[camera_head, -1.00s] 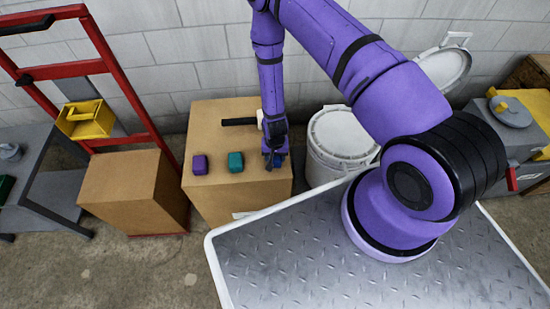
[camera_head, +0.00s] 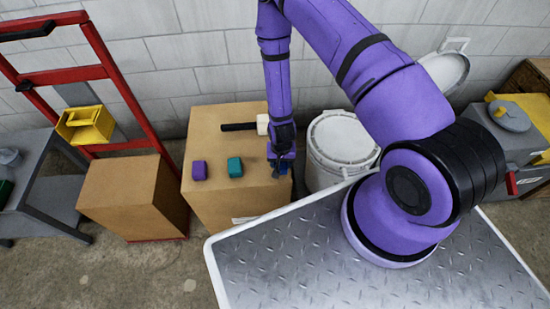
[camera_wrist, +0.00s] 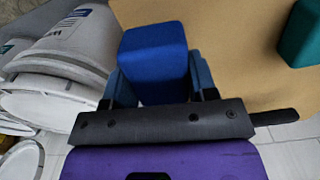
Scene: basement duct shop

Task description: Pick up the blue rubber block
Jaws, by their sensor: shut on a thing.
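The blue rubber block (camera_wrist: 153,60) is between the two fingers of my gripper (camera_wrist: 160,85) in the wrist view. My gripper is shut on it. In the head view my gripper (camera_head: 281,166) is over the front right part of the cardboard box (camera_head: 222,115), and a small bit of the blue block (camera_head: 283,170) shows below the fingers. I cannot tell whether the block touches the box top.
A purple block (camera_head: 199,170) and a teal block (camera_head: 235,167) lie on the box left of my gripper. A mallet (camera_head: 245,126) lies behind them. A white bucket (camera_head: 341,145) stands close on the right. A lower cardboard box (camera_head: 120,195) stands left.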

